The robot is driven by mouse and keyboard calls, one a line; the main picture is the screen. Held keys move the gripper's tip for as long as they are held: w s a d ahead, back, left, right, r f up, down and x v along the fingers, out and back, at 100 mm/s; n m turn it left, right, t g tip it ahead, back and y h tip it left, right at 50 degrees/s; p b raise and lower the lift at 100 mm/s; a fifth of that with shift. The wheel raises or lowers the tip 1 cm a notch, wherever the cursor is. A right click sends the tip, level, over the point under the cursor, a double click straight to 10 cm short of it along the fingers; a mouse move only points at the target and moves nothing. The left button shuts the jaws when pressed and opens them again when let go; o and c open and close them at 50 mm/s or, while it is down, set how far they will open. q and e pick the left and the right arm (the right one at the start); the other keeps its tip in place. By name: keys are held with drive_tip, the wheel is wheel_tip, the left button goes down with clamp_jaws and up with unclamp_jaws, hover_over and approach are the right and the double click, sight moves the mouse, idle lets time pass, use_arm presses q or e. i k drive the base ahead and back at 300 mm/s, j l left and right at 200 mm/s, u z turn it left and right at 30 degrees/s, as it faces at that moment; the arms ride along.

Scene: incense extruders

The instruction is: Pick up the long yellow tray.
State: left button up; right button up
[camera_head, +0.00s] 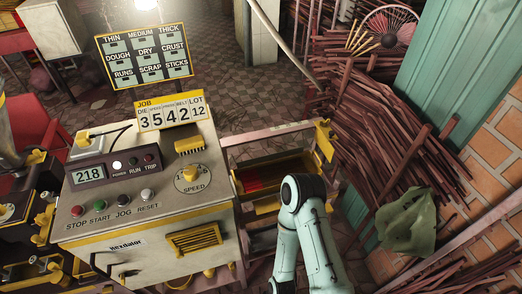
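A long tray-like piece with yellow edges and a dark inside (284,166) sits in a frame just right of the grey control machine (140,240). Red sticks (254,186) lie at its left end. I cannot tell for sure that this is the long yellow tray. A pale green arm link of mine rises from the bottom and bends in front of its lower edge, covering part of that area. Neither of my grippers shows, so their hold on anything is hidden.
Stacked brown sticks (385,130) fill the right, with a green cloth (408,222) near the brick wall (490,165). Patterned floor (240,108) is open behind the machine.

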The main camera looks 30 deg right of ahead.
sight(256, 181)
drive_tip(key=k+z, duration=0.1)
drive_tip(key=k, duration=0.5)
drive_tip(key=z, duration=1.4)
drive_tip(key=j, duration=0.7)
drive_tip(key=i+l+u, duration=0.2)
drive_tip(key=l, duration=0.2)
